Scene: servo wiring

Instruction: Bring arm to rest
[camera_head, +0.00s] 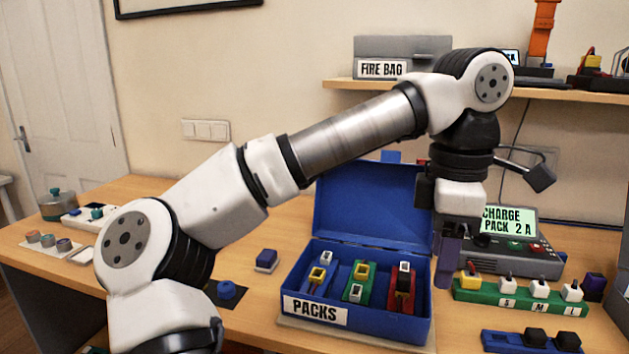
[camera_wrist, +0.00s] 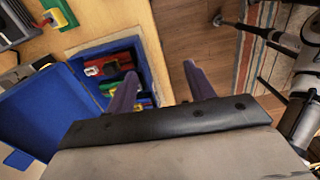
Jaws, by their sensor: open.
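My white and grey arm (camera_head: 350,130) stretches across the head view from lower left to upper right. My gripper (camera_head: 447,262) points down just right of the open blue PACKS box (camera_head: 375,328). In the wrist view my gripper's two purple fingers (camera_wrist: 162,88) are spread apart with nothing between them. One finger overlaps the blue box (camera_wrist: 143,62) there, and the wooden floor shows between the fingers. The box holds several coloured packs, among them a green one (camera_head: 357,283) and a red one (camera_head: 402,290).
A charger (camera_head: 520,262) with a lit display stands behind my gripper. A green connector strip (camera_head: 520,293) and a blue block strip (camera_head: 530,342) lie at the right. A shelf (camera_head: 500,93) holds the FIRE BAG box (camera_head: 400,52) near my upper arm.

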